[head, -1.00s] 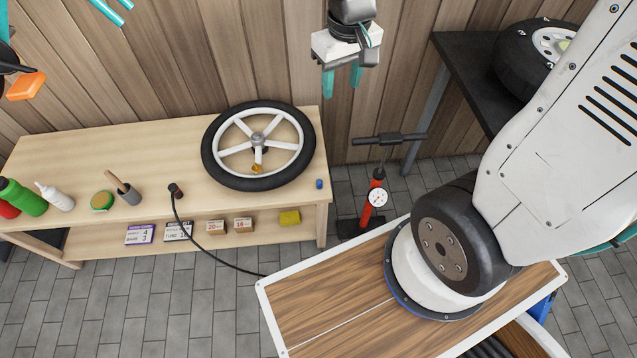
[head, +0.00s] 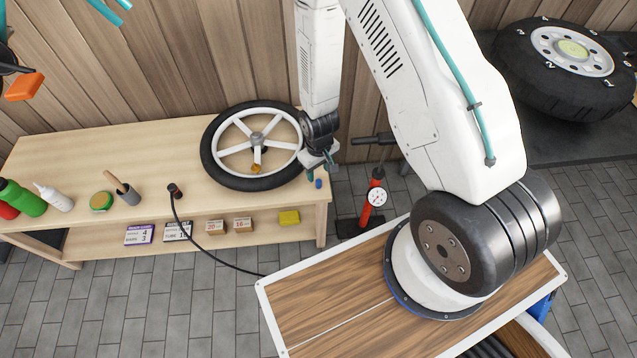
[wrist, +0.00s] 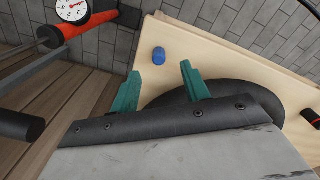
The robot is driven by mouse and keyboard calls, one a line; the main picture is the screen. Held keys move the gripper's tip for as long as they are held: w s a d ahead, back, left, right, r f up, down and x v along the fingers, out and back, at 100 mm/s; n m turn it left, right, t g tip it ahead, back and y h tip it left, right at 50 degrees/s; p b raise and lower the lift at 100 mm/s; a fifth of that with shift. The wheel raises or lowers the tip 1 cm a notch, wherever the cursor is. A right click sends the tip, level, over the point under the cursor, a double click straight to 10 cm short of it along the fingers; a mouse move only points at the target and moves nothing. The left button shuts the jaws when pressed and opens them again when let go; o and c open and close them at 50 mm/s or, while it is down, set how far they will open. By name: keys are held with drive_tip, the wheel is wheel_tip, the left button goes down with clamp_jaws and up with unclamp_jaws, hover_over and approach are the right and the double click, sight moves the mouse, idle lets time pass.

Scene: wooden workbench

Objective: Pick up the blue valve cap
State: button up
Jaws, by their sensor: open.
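The small blue valve cap (head: 319,183) stands on the right end of the wooden workbench (head: 100,150), close to the edge and beside the wheel. In the wrist view the cap (wrist: 158,56) is on the bare bench top, beyond the fingertips and roughly in line with the gap between them. My gripper (head: 322,170) is at the bench's right end, just above the cap in the head view. Its teal fingers (wrist: 160,80) are apart with nothing between them. The cap is in full view in the wrist view.
The spoked wheel (head: 211,145) lies on the bench left of the cap, and its black tyre (wrist: 180,95) is close by the fingers. A red floor pump (head: 371,205) with a gauge stands on the floor right of the bench. Bottles (head: 28,199) are far left.

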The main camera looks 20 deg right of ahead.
sight(318, 181)
drive_tip(key=f, duration=0.7)
drive_tip(key=shift+w, duration=0.3)
drive_tip(key=shift+c, duration=0.3)
clamp_jaws()
